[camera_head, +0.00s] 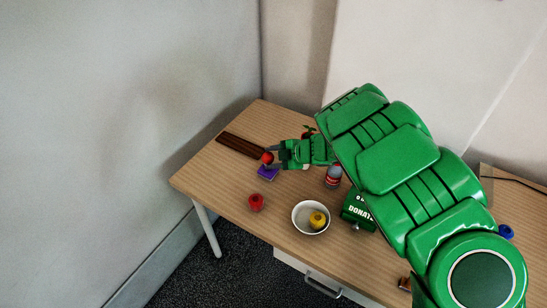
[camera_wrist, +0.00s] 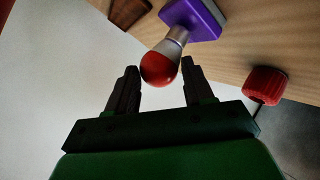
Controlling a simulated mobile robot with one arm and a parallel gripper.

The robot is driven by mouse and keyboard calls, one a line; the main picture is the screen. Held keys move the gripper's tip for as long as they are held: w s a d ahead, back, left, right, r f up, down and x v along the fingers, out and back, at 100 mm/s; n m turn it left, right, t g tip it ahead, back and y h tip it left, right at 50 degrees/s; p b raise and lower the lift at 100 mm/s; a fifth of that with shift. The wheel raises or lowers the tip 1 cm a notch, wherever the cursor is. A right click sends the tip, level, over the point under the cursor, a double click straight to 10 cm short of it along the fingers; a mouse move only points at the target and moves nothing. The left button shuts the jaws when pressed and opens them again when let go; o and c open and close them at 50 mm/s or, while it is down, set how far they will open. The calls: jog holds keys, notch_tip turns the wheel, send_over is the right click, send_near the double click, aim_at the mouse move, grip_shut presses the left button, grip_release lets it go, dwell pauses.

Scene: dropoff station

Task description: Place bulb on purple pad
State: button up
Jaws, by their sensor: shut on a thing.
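The bulb, with a red globe and silver base, shows in the wrist view (camera_wrist: 160,70) between my gripper's two dark fingers (camera_wrist: 160,85). Its base points away from my gripper and overlaps the purple pad (camera_wrist: 192,20); I cannot tell whether they touch. In the head view the red globe (camera_head: 267,157) is at the tip of my gripper (camera_head: 270,155), just above the purple pad (camera_head: 268,174) at the table's left side. My gripper is shut on the bulb.
A red knob-like object (camera_head: 256,203) stands in front of the pad. A dark brown board (camera_head: 241,145) lies behind it. To the right are a white bowl (camera_head: 297,219) with a yellow object, a can (camera_head: 333,177) and a green donation box (camera_head: 357,211).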

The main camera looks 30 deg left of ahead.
jog(key=o, duration=0.9)
jog(key=shift+f, duration=0.1)
jog(key=shift+c, duration=0.2)
jog(key=shift+w+d+r, duration=0.1)
jog(key=shift+d+r, duration=0.4)
send_near(272, 156)
jog(key=a+r, duration=0.3)
jog(key=shift+a+r, duration=0.25)
jog(key=shift+r, duration=0.3)
